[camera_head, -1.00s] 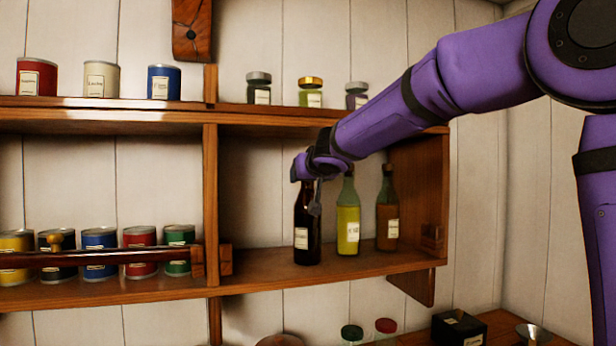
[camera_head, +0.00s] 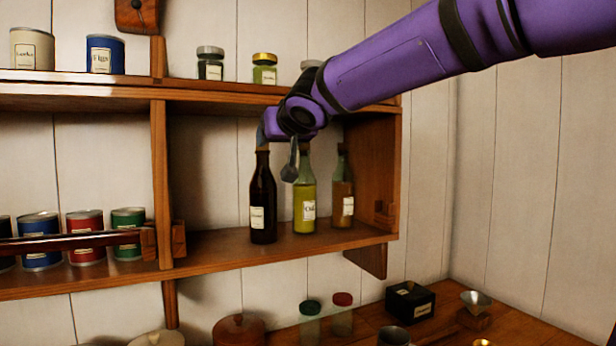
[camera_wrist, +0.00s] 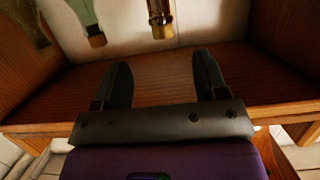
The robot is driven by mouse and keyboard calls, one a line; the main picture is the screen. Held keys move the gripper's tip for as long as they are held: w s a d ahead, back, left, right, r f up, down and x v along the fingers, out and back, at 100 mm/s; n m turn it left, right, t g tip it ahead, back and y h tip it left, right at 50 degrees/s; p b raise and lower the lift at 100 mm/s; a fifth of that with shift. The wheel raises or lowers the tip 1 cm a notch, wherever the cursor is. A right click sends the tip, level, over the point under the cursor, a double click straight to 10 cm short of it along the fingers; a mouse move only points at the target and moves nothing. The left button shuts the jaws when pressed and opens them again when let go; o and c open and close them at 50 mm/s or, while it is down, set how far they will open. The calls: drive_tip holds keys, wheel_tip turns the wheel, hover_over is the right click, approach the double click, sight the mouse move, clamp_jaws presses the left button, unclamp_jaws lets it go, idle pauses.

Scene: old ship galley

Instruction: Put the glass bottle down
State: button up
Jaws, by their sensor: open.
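A dark glass bottle (camera_head: 263,205) with a white label stands upright on the lower right shelf (camera_head: 215,250). My gripper (camera_head: 277,153) is at the height of its neck top in the head view, overlapping the bottle's top. In the wrist view, which appears upside down, my gripper (camera_wrist: 163,75) has its two fingers spread with nothing between them. The corked top of what looks like the dark bottle (camera_wrist: 160,18) lies beyond the fingertips. A yellow-green bottle (camera_head: 304,205) stands just right of the dark one, with a brown bottle (camera_head: 342,195) farther right.
A wooden divider (camera_head: 160,190) stands left of the bottles; the right side panel (camera_head: 375,165) closes the compartment. The shelf above holds jars (camera_head: 264,68). Cans (camera_head: 128,232) stand behind a rail on the left. A counter (camera_head: 380,320) below holds a black box (camera_head: 410,300) and jars.

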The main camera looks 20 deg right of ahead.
drive_tip(key=s+d+f+g+h, duration=0.1)
drive_tip(key=s+d+f+g, duration=0.1)
drive_tip(key=s+d+f, duration=0.3)
drive_tip(key=s+f+m+g, duration=0.1)
drive_tip(key=s+f, duration=0.1)
drive_tip(key=s, duration=0.4)
drive_tip(key=s+d+f+g+h, duration=0.1)
drive_tip(key=s+d+f+g, duration=0.1)
drive_tip(key=s+d+f, duration=0.3)
drive_tip(key=s+a+f+g+y, duration=0.1)
drive_tip(key=s+f+g, duration=0.1)
drive_tip(key=s+f, duration=0.3)
drive_tip(key=s+a+f+n+g+y, duration=0.1)
drive_tip(key=s+f, duration=0.4)
drive_tip(key=s, duration=0.5)
drive_tip(key=shift+s+a+f+g, duration=0.2)
drive_tip(key=shift+s+a+g, duration=0.2)
drive_tip(key=shift+a+g, duration=0.3)
